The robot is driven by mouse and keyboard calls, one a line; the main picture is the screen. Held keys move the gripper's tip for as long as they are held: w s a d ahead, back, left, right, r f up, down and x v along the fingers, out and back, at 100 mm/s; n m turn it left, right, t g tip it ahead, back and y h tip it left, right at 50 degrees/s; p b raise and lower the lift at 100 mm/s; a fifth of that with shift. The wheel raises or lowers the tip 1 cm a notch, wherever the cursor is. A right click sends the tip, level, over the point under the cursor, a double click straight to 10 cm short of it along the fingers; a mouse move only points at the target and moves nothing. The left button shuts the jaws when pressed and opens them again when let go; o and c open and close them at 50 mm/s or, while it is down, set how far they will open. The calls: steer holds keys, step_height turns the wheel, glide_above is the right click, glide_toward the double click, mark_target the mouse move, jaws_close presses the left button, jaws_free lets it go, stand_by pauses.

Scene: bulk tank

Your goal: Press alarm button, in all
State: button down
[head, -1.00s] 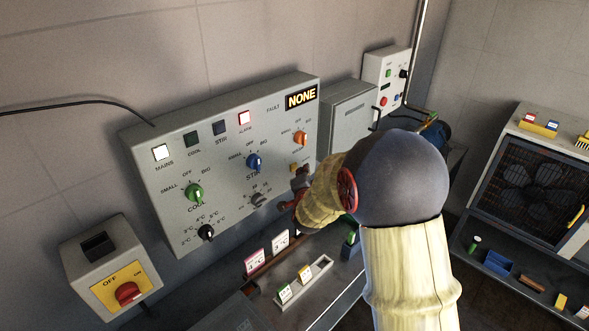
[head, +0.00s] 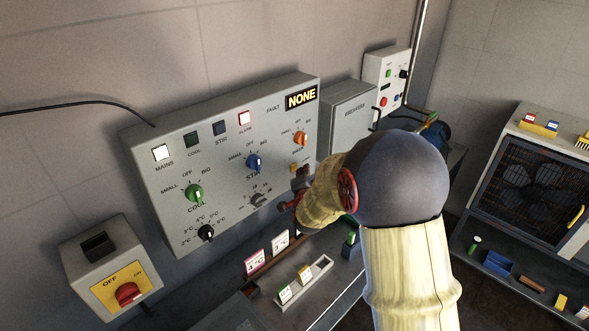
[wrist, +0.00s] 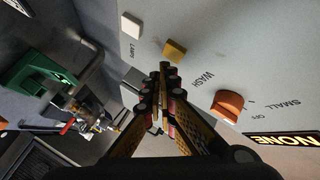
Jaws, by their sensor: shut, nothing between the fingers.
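The grey control panel (head: 225,210) hangs on the wall. A small yellow button (head: 293,167) sits low on the panel's right side, partly hidden by my gripper (head: 300,178) in the head view. In the wrist view the yellow button (wrist: 174,50) lies just beyond the fingertips of my gripper (wrist: 163,72), beside a white button (wrist: 131,25). My fingers are shut with nothing between them. I cannot tell whether they touch the yellow button. Its label is not readable.
An orange knob (head: 300,138), blue knob (head: 253,161) and green knob (head: 194,192) stick out of the panel. The display (head: 301,97) reads NONE. A red-and-yellow isolator switch (head: 127,293) is at lower left. A shelf with cards (head: 255,263) runs below.

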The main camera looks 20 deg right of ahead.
steer(key=shift+w, duration=0.1)
steer(key=shift+w+a+b, duration=0.15)
steer(key=shift+w+b, duration=0.15)
steer(key=shift+b, duration=0.05)
steer(key=shift+w+a, duration=0.15)
steer(key=shift+w, duration=0.25)
stand_by(0.9)
steer(key=shift+s+b, duration=0.15)
steer(key=shift+b, duration=0.15)
steer(key=shift+s+d+b, duration=0.25)
steer(key=shift+s+b, duration=0.1)
steer(key=shift+s, duration=0.3)
steer(key=s, duration=0.1)
steer(key=s+d+b, duration=0.1)
steer(key=s, duration=0.1)
steer(key=s+b, duration=0.1)
steer(key=shift+s+d, duration=0.35)
stand_by(0.8)
